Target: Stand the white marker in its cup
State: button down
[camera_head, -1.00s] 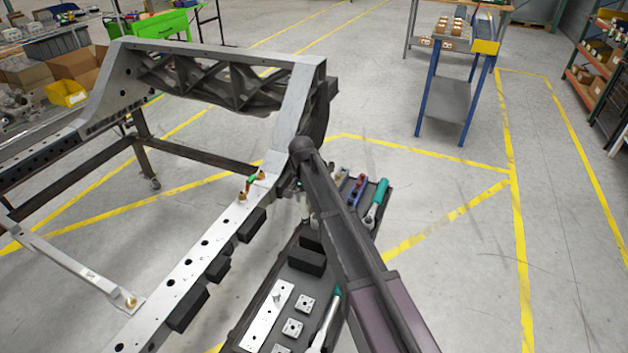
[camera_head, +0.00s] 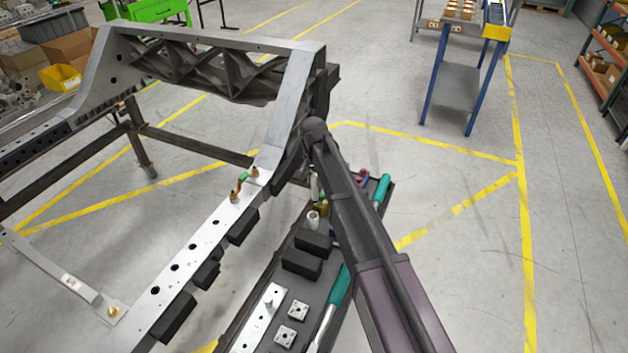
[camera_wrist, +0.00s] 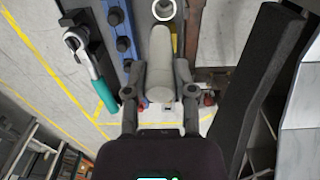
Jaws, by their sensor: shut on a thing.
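In the wrist view, the white marker (camera_wrist: 160,62) looks like a thick pale grey cylinder. It lies lengthwise between the two fingers of my gripper (camera_wrist: 160,76), which is shut on it. A white ring-shaped rim (camera_wrist: 164,17), apparently the cup, shows at the top edge, just beyond the marker's far end. The marker looks outside it. In the head view, a small white open-topped cup (camera_head: 313,220) stands on the dark tray (camera_head: 246,312). A pale upright piece (camera_head: 314,186), perhaps the marker, shows behind it. My arm hides the gripper in this view.
Black blocks (camera_head: 301,263) and a teal-handled wrench (camera_head: 340,286) lie on the tray. The metal chassis frame (camera_head: 200,240) runs along the tray's left side.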

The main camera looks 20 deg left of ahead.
aim_at(313, 199)
jog(key=shift+s+a, duration=0.15)
jog(key=shift+a, duration=0.05)
jog(key=shift+f, duration=0.1)
jog(key=shift+s+a+f+b, duration=0.1)
jog(key=shift+a+f+b, duration=0.05)
jog(key=shift+f+b, duration=2)
jog(key=shift+b, duration=0.1)
jog(key=shift+f, duration=0.2)
jog(key=shift+f+b, duration=2.95)
jog(key=shift+b, duration=0.2)
jog(key=shift+c, duration=1.8)
grip_release()
